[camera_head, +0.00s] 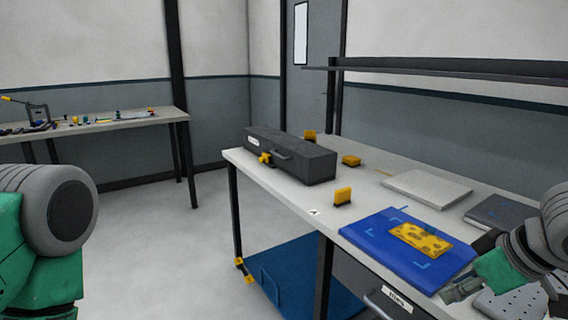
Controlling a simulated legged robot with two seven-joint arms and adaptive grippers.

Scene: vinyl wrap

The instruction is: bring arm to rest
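My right arm comes in from the right edge. My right gripper (462,290) hangs over the front edge of the workbench, just right of the blue mat (376,240). Its fingers are small and partly hidden, so I cannot tell whether they are open or shut. A yellow patterned piece (420,239) lies flat on the blue mat, apart from the gripper. My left arm shows only as a grey and green link at the left edge. The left gripper is out of view.
A long dark box (290,156) with a yellow clamp sits at the workbench's far left. Small yellow blocks (343,196) and a light grey slab (427,188) lie on the bench. A dark panel (500,212) is near my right arm. Another table (100,124) stands far left; floor between is clear.

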